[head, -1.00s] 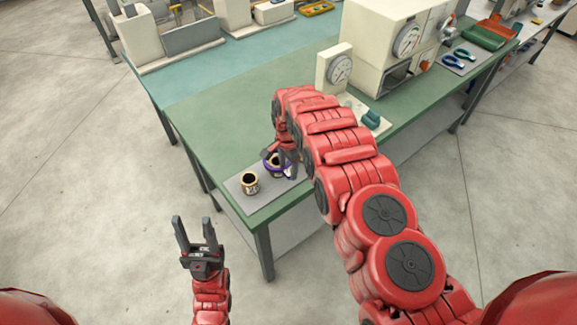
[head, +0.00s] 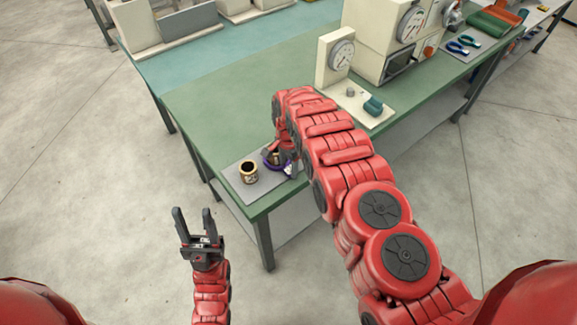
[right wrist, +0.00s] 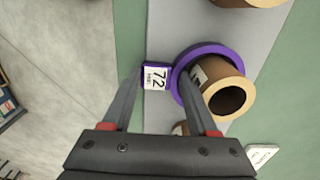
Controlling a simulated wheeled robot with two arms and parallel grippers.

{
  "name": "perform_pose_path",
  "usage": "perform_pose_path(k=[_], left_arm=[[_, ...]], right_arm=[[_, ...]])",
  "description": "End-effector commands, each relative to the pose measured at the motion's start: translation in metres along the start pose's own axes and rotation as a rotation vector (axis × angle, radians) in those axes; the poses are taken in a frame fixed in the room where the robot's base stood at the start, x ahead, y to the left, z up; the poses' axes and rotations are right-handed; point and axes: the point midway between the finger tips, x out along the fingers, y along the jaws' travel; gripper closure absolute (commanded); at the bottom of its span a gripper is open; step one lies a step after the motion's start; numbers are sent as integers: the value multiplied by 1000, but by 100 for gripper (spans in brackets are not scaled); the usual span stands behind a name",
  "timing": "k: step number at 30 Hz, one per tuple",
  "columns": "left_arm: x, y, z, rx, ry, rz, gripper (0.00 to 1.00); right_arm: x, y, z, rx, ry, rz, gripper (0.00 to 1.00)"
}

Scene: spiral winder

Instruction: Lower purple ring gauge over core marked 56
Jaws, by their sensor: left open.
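The purple ring gauge (head: 271,163) is around a brown core (right wrist: 212,84) on the grey mat, low on the core in the right wrist view. Its purple and white tag (right wrist: 157,77) reads 72. The core's own label is partly hidden and unreadable. My right gripper (right wrist: 159,72) has one finger on each side of the tag; whether they touch it is unclear. In the head view my right arm partly hides ring and core. My left gripper (head: 194,213) is open and empty, off the table's front left.
Another core (head: 249,173) stands left of the ringed one on the grey mat (head: 263,190), near the table corner. A dial gauge (head: 340,55) and a cream machine (head: 385,35) stand farther back. The green tabletop (head: 235,105) behind the cores is clear.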

Motion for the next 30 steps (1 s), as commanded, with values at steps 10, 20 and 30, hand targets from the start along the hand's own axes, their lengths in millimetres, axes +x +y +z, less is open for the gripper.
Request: perform_pose_path(k=[10,20,30], left_arm=[[0,0,0,0,0,0,50],[-1,0,0,0,0,0,50],[-18,1,3,0,0,0,50]], right_arm=[[-2,-1,0,0,1,-3,7],[-4,-2,-1,0,1,-3,7],[-46,-3,-1,0,2,-9,7]])
